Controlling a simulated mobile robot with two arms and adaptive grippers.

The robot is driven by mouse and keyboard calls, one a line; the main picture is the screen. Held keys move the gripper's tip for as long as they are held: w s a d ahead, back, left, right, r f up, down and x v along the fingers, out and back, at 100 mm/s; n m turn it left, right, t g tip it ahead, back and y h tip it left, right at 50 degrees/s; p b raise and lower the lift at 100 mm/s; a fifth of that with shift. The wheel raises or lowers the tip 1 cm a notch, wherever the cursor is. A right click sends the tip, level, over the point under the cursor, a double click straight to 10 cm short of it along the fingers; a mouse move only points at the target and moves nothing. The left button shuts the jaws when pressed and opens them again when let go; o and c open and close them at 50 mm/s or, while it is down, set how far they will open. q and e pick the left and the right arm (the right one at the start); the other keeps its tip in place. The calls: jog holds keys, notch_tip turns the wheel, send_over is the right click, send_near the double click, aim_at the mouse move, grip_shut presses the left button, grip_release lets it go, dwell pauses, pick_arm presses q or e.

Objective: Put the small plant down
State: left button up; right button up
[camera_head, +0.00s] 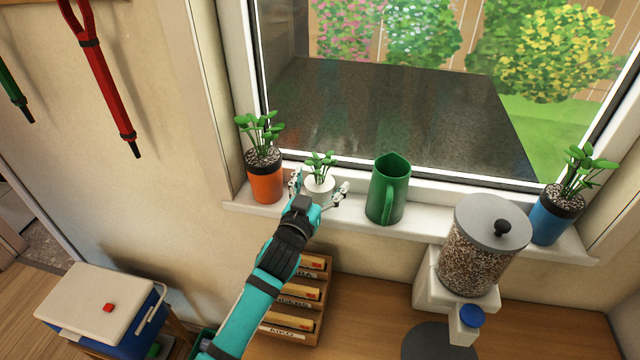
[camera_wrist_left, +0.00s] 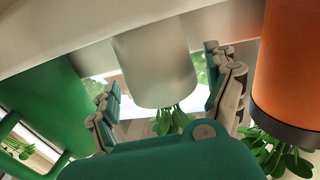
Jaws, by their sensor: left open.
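The small plant (camera_head: 319,170) has green leaves and a white pot (camera_head: 318,188). It stands upright on the white windowsill (camera_head: 350,217), between an orange pot and a green pitcher. My left gripper (camera_head: 320,190) is open, with one finger on each side of the white pot. In the left wrist view, which is upside down, the white pot (camera_wrist_left: 155,60) lies between the spread fingers (camera_wrist_left: 168,95), and gaps show beside it. The lower front of the pot is partly hidden by my gripper in the head view. My right gripper is not in view.
The orange pot plant (camera_head: 265,182) stands close on the left and the green pitcher (camera_head: 387,190) close on the right. A blue pot plant (camera_head: 553,218) and a grain dispenser (camera_head: 475,250) are further right. A wooden drawer rack (camera_head: 300,300) is below the sill.

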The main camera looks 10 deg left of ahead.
pick_arm(q)
jog(key=shift+f, duration=0.1)
jog(key=s+a+b, duration=0.1)
jog(key=s+b, duration=0.1)
jog(key=s, duration=0.9)
jog(key=shift+s+a+b, duration=0.35)
jog(key=shift+a, duration=0.05)
